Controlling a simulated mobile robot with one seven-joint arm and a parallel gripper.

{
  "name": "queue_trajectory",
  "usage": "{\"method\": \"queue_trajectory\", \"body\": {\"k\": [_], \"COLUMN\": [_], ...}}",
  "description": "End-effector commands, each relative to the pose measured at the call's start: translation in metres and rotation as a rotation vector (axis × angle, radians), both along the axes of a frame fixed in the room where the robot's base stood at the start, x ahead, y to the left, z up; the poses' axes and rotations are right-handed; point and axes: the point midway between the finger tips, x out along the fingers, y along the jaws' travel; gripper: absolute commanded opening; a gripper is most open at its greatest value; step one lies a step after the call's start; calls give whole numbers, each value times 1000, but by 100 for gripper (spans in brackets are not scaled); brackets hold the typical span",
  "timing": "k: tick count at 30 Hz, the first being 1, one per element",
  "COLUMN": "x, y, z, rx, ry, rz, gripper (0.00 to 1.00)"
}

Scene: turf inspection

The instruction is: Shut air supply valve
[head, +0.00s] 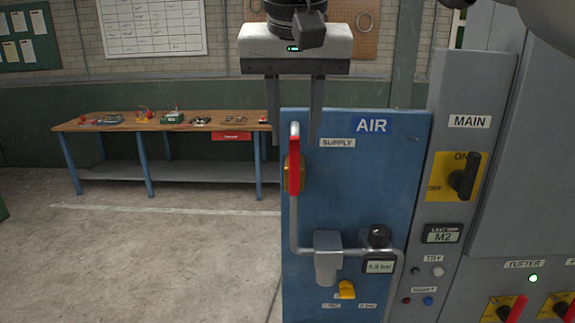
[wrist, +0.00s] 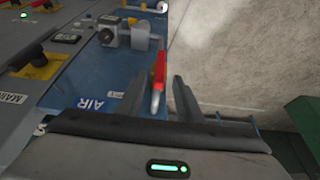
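The air supply valve has a red lever (head: 295,165) on a brass body (head: 286,174), mounted on a silver pipe at the left edge of the blue AIR panel (head: 355,205). The lever stands upright, in line with the vertical pipe. My gripper (head: 293,142) points down from above, open, with one finger left and one right of the lever's upper end. In the wrist view the red lever (wrist: 159,68) shows between the fingers of my gripper (wrist: 163,82). Gaps show on both sides; I cannot tell how deep the lever sits between them.
A filter unit (head: 327,258), a dark regulator knob (head: 379,237), a gauge display (head: 380,267) and a yellow knob (head: 346,290) sit lower on the panel. The grey cabinet with a MAIN switch (head: 465,176) is right. A workbench (head: 165,123) stands behind; open floor lies left.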

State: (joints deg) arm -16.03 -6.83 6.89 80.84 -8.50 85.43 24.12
Motion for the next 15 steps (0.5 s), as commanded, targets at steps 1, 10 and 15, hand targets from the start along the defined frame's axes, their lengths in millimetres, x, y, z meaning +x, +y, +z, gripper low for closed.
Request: {"method": "queue_trajectory", "body": {"k": [1,10,15], "x": [4,23,28], "y": [0,-1,-1], "z": [-12,-57,-67], "rx": [-1,-1,0], "ry": [4,1,0], "rz": [0,0,0], "gripper": [33,33,33]}}
